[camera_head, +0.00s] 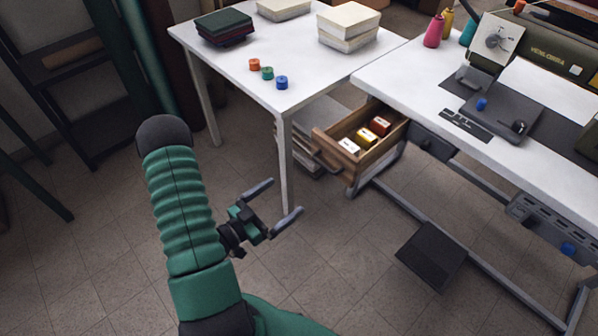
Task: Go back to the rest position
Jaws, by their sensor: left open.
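My left gripper (277,203) is open and empty. Its two grey fingers are spread apart over the tiled floor, in front of the white table's near leg. My green ribbed left arm comes up from the bottom, left of the gripper. The gripper appears apart from the table and the drawer. My right gripper is not in this view.
A wooden drawer (352,171) stands open under the sewing table (409,72), with several small boxes inside. The white table (325,78) holds three spools and stacked covers (224,27). A dark pedal (431,257) sits low at right. Floor at lower left is clear.

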